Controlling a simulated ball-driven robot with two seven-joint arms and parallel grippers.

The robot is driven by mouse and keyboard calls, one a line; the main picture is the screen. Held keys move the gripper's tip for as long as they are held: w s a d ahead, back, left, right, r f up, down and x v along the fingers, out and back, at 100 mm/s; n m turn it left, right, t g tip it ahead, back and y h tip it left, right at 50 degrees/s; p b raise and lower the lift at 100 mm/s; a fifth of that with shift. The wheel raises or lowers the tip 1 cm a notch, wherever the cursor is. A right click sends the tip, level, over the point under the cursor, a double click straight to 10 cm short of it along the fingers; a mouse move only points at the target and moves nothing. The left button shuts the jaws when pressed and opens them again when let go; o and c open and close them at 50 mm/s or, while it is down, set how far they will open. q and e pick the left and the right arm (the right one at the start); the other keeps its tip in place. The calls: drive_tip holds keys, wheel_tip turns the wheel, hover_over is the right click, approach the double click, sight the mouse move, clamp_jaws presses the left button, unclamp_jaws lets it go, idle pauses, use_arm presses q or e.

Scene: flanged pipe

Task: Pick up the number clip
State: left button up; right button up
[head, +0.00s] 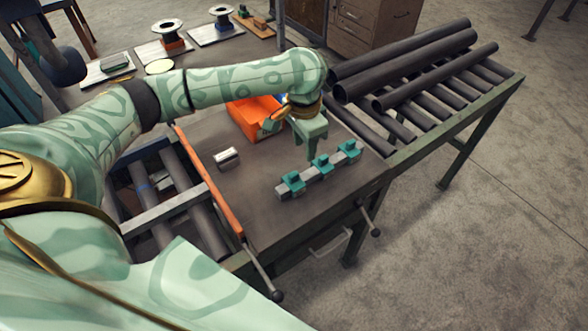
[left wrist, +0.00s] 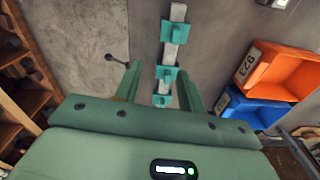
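Three teal clips sit in a row on a grey rail (head: 307,182) on the bench; I cannot read any numbers on them. In the head view they are the near-left clip (head: 292,181), the middle clip (head: 320,163) and the far-right clip (head: 348,148). My left gripper (head: 311,152) points down close to the rail. In the left wrist view, the left gripper (left wrist: 160,72) is open, with a teal clip (left wrist: 166,74) seen between its fingers. I see no contact, and the exact height is unclear. My right gripper is out of view.
An orange bin (head: 246,122) stands behind the gripper. A blue bin (left wrist: 252,107) is beside it in the left wrist view. A small silver block (head: 227,158) lies left of the rail. Dark pipes (head: 405,60) lie on a roller rack at right.

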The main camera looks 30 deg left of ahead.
use_arm(q)
wheel_tip(320, 180, up, 2)
drive_tip(key=a+n, duration=0.1)
drive_tip(key=a, duration=0.1)
drive_tip(key=b, duration=0.4)
hover_over(293, 174)
drive_tip(key=shift+g, duration=0.3)
drive_tip(key=f, duration=0.9)
drive_tip(key=shift+w+d+f, duration=0.2)
drive_tip(key=shift+w+f, duration=0.1)
drive_tip(key=shift+f, duration=0.45)
wheel_tip(293, 174, down, 5)
drive_tip(key=shift+s+a+r+b, duration=0.1)
drive_tip(key=shift+s+a+b, duration=0.05)
drive_tip(key=shift+b, duration=1.1)
clamp_jaws()
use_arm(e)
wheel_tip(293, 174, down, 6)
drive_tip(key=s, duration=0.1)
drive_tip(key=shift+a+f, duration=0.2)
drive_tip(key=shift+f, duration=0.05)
